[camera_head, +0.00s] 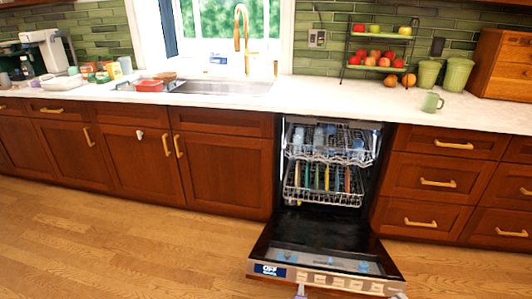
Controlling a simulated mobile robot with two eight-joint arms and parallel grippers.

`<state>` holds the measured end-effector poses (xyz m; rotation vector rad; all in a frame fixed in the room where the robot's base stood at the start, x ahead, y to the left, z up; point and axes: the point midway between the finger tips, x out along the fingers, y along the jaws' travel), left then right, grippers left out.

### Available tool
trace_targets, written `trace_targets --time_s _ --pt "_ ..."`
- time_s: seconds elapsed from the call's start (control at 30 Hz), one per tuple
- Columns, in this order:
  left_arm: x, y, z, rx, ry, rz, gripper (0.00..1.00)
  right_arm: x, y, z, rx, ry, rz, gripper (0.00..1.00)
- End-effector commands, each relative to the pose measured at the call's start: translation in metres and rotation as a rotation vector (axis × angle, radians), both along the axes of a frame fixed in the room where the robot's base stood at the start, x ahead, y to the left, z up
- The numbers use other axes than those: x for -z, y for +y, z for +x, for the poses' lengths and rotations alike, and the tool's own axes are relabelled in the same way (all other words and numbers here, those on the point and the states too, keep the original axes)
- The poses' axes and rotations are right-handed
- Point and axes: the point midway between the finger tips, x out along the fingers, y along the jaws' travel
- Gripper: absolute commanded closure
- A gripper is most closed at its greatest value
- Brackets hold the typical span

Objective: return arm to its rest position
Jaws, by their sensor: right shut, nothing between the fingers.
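My right gripper (300,291) just shows as a small grey tip at the bottom edge, in front of the lowered dishwasher door (330,284). It is shut and holds nothing. The rest of my right arm is out of the picture. My left gripper is not in view. The dishwasher (279,170) stands open, with its door folded down towards me.
The upper rack (330,145) and lower rack (322,192) hold dishes. A green mug (432,102), a tiered fruit stand (348,58) and a wooden box (500,65) stand on the counter (330,92). The wooden floor (130,245) at the left is clear.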

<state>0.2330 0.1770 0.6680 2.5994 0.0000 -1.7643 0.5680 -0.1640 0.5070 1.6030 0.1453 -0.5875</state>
Motion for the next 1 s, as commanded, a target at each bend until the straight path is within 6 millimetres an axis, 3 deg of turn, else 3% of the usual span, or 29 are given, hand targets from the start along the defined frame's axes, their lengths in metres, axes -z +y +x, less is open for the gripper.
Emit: trace_targets --time_s 0.17,0.37,0.57,0.7,1.0 --pt "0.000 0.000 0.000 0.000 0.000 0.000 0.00 -0.033 -0.014 -0.012 0.084 0.026 0.100 1.00" --pt "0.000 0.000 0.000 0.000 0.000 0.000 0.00 -0.086 -0.034 -0.052 0.261 0.085 0.312 1.00" --pt "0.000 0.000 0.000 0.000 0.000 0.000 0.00 -0.127 -0.046 -0.112 0.439 0.153 0.524 1.00" --pt "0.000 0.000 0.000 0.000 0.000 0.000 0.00 -0.146 -0.047 -0.162 0.561 0.204 0.670 1.00" --pt "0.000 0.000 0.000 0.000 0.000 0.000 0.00 -0.163 -0.033 -0.267 0.787 0.317 0.942 1.00"
